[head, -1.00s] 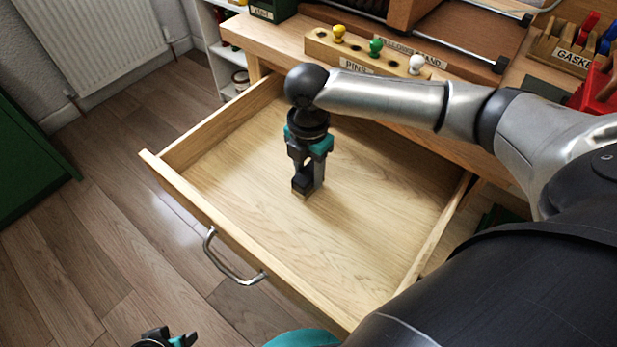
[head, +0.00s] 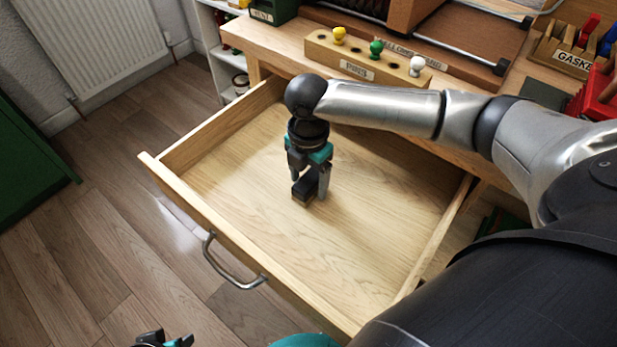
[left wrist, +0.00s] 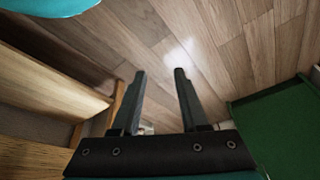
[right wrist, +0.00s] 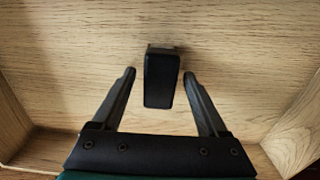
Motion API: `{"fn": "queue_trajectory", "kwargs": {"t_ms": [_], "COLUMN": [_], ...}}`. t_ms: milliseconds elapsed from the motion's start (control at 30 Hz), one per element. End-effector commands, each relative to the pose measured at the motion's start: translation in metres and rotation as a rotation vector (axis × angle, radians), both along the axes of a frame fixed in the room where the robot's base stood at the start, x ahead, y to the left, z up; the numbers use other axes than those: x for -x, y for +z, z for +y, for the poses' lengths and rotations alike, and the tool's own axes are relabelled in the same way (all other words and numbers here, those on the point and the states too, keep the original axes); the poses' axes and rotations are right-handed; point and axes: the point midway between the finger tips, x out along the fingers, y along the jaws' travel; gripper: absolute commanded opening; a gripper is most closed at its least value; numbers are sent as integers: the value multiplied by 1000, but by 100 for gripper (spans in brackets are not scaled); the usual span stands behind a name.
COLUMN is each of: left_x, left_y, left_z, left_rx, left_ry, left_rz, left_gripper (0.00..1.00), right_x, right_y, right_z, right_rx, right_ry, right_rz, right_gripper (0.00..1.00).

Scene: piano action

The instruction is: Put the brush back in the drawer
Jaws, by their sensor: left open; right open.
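The brush (head: 306,186), a small dark block with a lighter underside, rests on the floor of the open wooden drawer (head: 230,185). In the right wrist view the brush (right wrist: 161,80) lies between and slightly beyond the fingertips, with a gap on both sides. My right gripper (head: 309,192) is open and points down into the drawer, its fingers either side of the brush. My left gripper (head: 165,340) is only partly in the head view, at the bottom edge. In the left wrist view it is open and empty (left wrist: 160,75) above the wooden floor.
The drawer's metal handle (head: 233,265) is on its front. The bench top behind holds a wooden block with coloured pegs (head: 368,60), a rack labelled GASKE (head: 565,52) and red items (head: 600,95). A radiator (head: 90,40) stands at far left. The drawer is otherwise empty.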

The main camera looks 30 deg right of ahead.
Motion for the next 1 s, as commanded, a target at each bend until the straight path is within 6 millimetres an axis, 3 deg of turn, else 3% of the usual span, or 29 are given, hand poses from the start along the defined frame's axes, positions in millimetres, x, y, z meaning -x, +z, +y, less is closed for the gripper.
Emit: {"fn": "queue_trajectory", "kwargs": {"t_ms": [300, 1000], "left_x": [-3, 36], "left_y": [4, -75], "left_z": [0, 7], "left_rx": [2, -19], "left_ry": [0, -4], "left_rz": [-10, 117], "left_gripper": [44, 44], "right_x": [-1, -1], "right_y": [10, 82], "right_z": [-1, 0], "right_rx": [1, 1], "right_ry": [-1, -1], "right_rz": [-1, -1], "right_gripper": [76, 76]}}
